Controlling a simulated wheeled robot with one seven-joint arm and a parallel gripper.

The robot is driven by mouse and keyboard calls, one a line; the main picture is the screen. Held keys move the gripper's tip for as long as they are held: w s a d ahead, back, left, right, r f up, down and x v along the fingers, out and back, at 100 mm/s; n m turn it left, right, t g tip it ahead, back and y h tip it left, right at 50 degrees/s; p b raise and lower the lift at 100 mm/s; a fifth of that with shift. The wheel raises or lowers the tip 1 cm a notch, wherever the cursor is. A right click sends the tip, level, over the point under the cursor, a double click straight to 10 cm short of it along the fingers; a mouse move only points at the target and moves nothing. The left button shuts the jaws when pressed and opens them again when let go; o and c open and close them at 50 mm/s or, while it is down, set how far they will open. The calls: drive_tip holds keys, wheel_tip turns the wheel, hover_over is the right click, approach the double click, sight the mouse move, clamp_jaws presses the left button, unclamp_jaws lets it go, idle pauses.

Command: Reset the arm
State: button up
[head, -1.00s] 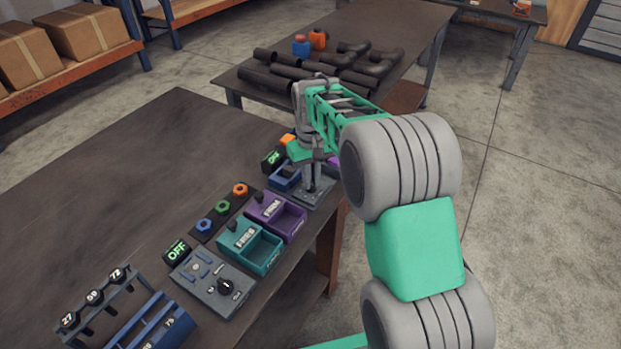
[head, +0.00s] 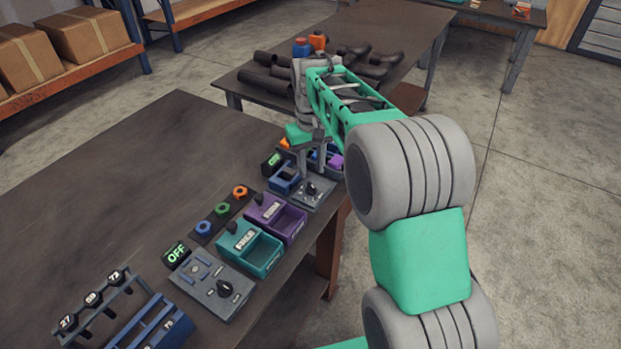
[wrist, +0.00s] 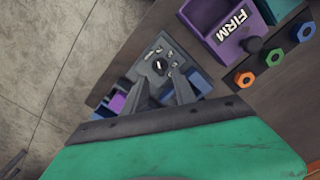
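My gripper (head: 314,168) hangs above the far grey control panel (head: 322,198) at the table's right edge. Its two fingers are apart with nothing between them; the wrist view also shows the gripper (wrist: 162,88) open. The panel's dark rotary knob (head: 311,188) is uncovered and stands clear of the fingers; the wrist view shows this knob (wrist: 157,65) just beyond the fingertips. My arm reaches out from the right, partly hiding the things behind it.
A purple FIRM bin (head: 275,215), a teal FREE bin (head: 250,247), colored nuts (head: 222,208) and a near control panel (head: 212,284) with an OFF sign (head: 176,254) line the table (head: 130,180). Dark pipes (head: 275,75) lie on the table behind. Open space lies above.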

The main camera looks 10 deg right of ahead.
drive_tip(key=shift+r, duration=1.2)
drive_tip(key=shift+s, duration=0.1)
